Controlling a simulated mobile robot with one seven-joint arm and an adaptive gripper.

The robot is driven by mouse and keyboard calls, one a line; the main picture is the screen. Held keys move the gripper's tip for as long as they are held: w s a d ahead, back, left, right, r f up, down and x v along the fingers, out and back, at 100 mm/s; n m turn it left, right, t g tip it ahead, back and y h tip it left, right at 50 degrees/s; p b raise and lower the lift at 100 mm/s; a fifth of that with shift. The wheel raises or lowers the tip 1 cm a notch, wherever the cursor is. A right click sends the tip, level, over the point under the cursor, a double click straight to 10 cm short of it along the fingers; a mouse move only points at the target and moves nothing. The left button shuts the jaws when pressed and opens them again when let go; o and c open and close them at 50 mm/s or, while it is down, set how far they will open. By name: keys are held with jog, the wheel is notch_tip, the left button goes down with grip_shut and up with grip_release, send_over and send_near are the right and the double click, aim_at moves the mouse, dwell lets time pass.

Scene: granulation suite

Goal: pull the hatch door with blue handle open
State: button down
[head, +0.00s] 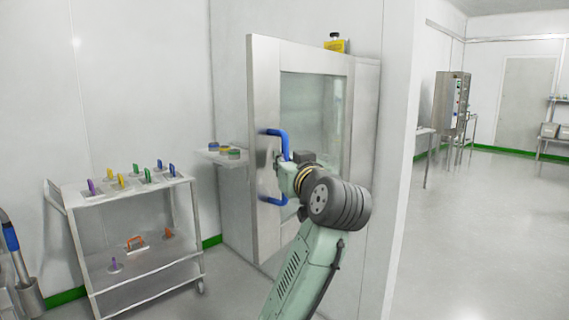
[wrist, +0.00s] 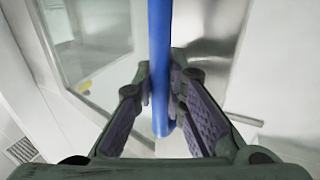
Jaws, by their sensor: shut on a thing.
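The hatch door (head: 263,80) is a pale metal frame around a glass window (head: 310,105). Its blue handle (head: 275,133) is an upright bar with bent ends on the left side of the door. My gripper (head: 285,178) reaches the handle from the right and hides its middle. In the wrist view the blue handle (wrist: 159,50) runs upright between the two fingers of my gripper (wrist: 160,90), which is shut on it. The door's window (wrist: 95,45) is at left there. I cannot tell surely whether the door stands ajar.
A steel cart (head: 135,284) with several coloured-handled tools stands at left. A small wall shelf (head: 222,158) with round items is left of the door. A yellow container (head: 335,43) sits on top of the hatch. Open floor (head: 480,220) lies at right, beyond a wall edge.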

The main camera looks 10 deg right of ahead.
jog(key=shift+a+f, duration=0.15)
jog(key=shift+a, duration=0.1)
jog(key=c, duration=1.8)
grip_release()
jog(key=shift+o, duration=1)
jog(key=shift+d, duration=0.1)
jog(key=shift+s, duration=0.15)
jog(key=s+d, duration=0.1)
jog(key=s, duration=1)
jog(key=shift+s+d, duration=0.2)
jog(key=shift+s, duration=0.2)
